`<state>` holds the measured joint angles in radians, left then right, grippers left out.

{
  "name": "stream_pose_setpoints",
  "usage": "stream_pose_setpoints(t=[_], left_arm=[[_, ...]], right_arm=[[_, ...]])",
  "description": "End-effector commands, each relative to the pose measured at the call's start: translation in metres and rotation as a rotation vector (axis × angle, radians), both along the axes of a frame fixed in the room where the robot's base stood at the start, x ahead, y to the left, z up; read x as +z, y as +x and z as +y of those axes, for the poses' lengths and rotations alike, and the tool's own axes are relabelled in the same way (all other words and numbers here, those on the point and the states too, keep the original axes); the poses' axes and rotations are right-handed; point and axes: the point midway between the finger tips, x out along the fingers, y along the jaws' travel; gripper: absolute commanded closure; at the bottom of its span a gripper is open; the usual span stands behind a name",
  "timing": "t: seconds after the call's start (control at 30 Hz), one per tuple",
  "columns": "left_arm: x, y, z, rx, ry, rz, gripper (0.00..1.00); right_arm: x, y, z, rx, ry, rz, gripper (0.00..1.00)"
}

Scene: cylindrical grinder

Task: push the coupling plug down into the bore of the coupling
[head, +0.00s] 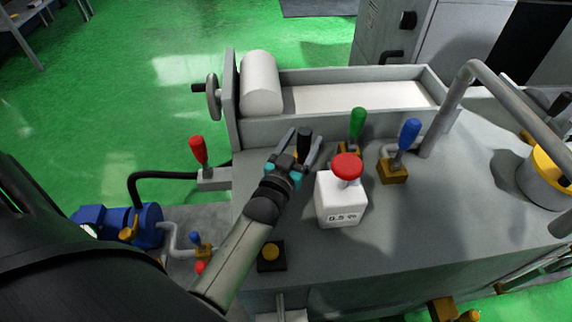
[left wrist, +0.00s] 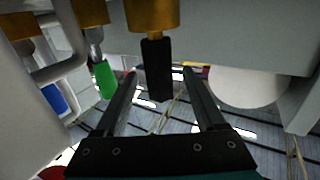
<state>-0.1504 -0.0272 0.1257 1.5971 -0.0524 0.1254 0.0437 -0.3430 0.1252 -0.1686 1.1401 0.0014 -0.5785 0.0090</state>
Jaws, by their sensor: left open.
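A black upright grip (head: 304,138) over a brass body (head: 301,158) stands near the tank's front left; I take these as the coupling plug and the coupling. In the left wrist view the black grip (left wrist: 157,70) hangs below the brass body (left wrist: 152,14), as that view is turned over. My left gripper (head: 306,139) is open, with one finger on each side of the black grip; gaps show on both sides in the left wrist view. The bore is hidden, and I cannot tell how deep the plug sits. My right gripper is not in view.
A green-handled valve (head: 357,125) and a blue-handled valve (head: 407,135) stand to the right. A white box with a red button (head: 341,205) is close beside my arm. A trough with a white roll (head: 260,84) lies behind. A red lever (head: 198,151) is at left.

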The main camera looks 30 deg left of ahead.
Motion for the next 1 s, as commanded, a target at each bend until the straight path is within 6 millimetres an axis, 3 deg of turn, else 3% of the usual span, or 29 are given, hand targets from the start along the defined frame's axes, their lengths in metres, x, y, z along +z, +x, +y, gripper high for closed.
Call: stream_pose_setpoints(t=[0.3, 0.5, 0.7, 1.0], left_arm=[[0.001, -0.063, -0.008, 0.0, -0.001, 0.004, 0.28], [0.001, -0.094, -0.012, 0.0, 0.0, 0.002, 0.28], [0.001, -0.109, -0.014, 0.0, -0.001, 0.0, 0.28], [0.001, -0.111, -0.014, 0.0, -0.001, -0.002, 0.28]], right_arm=[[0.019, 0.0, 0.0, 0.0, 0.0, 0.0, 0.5], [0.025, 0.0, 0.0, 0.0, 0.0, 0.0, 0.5], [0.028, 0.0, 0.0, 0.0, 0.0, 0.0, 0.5], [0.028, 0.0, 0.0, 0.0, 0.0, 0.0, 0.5]])
